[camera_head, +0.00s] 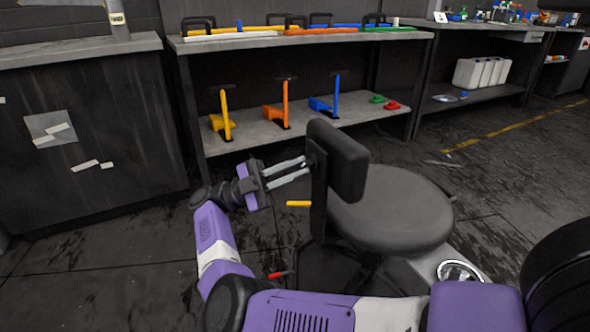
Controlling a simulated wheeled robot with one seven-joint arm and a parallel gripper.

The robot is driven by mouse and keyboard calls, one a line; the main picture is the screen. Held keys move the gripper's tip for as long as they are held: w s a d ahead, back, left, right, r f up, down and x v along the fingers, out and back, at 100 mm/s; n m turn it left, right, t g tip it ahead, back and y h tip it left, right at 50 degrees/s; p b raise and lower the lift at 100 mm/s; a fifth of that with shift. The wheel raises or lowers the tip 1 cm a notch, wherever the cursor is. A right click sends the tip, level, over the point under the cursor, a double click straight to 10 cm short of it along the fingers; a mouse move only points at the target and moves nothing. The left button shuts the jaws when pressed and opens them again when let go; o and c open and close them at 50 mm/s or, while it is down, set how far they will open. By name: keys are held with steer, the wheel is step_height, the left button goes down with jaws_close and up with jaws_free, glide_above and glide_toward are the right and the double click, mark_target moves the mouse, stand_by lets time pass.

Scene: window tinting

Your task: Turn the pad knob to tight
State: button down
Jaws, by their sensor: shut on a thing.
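A low black stool has a round seat (392,208) and an upright back pad (341,162) on a dark bracket (319,195). My gripper (307,166) reaches in from the left, and its two pale fingers end at the left side of the back pad. They are shut on the small dark pad knob, which is mostly hidden between the fingertips and the bracket. I cannot tell from this view how far the knob is turned.
A shelf unit (300,132) with colored tools stands behind the stool. A dark cabinet (85,150) is at the left. A yellow piece (299,204) shows left of the bracket and a red piece (279,274) below it. Open floor (520,180) lies right.

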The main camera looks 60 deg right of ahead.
stand_by(0.3)
steer(key=c, duration=1.4)
jaws_free()
steer(key=shift+c, duration=0.2)
steer(key=shift+w+f, duration=0.1)
